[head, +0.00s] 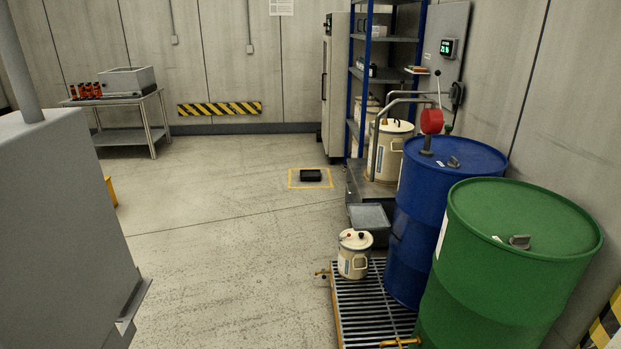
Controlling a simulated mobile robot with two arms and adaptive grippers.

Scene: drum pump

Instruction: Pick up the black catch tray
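A small black tray (311,175) lies flat on the concrete floor, inside a yellow taped rectangle (293,181), near the middle of the head view. It is low and dark, and its inside is too small to make out. A grey open-topped tray or bin (370,215) sits further right, beside the blue drum. Neither of my grippers shows in the head view, and nothing touches the black tray.
A large grey block (60,220) fills the left. A steel table (125,138) stands back left. The middle floor is clear.

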